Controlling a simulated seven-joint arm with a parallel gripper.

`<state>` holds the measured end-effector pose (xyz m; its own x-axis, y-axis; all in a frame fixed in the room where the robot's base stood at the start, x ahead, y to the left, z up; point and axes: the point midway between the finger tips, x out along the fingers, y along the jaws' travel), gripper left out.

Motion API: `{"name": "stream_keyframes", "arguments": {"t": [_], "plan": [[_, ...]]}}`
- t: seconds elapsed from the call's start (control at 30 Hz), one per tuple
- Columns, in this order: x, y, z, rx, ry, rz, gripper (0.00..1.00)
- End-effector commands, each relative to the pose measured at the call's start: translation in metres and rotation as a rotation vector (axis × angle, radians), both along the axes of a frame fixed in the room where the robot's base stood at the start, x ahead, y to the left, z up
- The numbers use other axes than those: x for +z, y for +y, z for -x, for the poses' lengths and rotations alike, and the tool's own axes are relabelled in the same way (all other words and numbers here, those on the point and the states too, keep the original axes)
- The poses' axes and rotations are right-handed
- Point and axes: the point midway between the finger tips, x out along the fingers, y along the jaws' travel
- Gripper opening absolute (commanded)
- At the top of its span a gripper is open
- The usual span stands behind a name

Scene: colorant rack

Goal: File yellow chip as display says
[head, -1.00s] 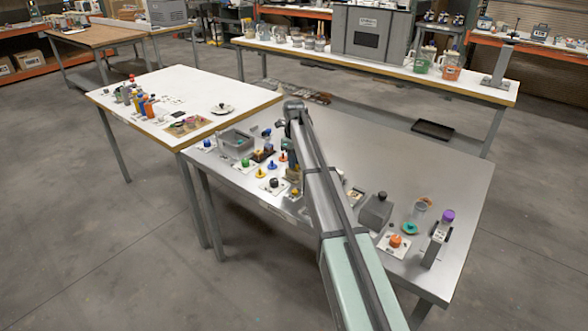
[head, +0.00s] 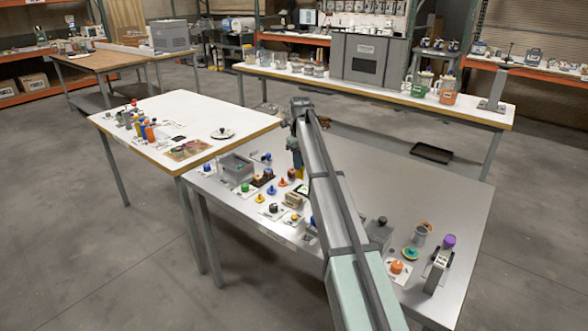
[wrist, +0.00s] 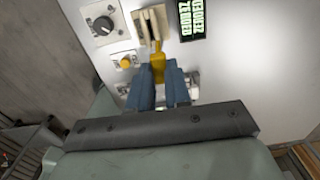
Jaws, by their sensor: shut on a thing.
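My gripper (wrist: 168,88), with its blue fingers, is shut on the yellow chip (wrist: 157,62), whose flat part sticks out ahead of the fingertips in the wrist view. In the head view my gripper (head: 296,158) is raised over the back part of the metal table. A beige slotted holder (wrist: 149,24) lies just ahead of the chip; I cannot tell whether they touch. The dark display (wrist: 193,18) with green text is right of the holder. Its text is upside down and cut off, so I cannot read it surely. The holder also shows in the head view (head: 293,201).
A panel with a black dial (wrist: 102,25) and a yellow button (wrist: 125,62) lie left of the holder. A grey bin (head: 236,167) and several coloured knobs stand on the table's left. An orange knob (head: 397,267) and purple-topped stand (head: 441,262) are at right.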

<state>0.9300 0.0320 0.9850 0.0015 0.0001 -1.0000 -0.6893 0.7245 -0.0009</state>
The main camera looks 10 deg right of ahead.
Motion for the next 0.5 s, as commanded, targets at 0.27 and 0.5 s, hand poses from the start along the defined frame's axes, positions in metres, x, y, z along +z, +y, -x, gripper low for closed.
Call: {"name": "stream_keyframes", "arguments": {"t": [0.27, 0.5], "plan": [[0.003, -0.082, 0.063, -0.097, -0.018, 0.0, 0.0], [-0.006, -0.113, 0.151, -0.129, -0.023, 0.0, 0.0]]}}
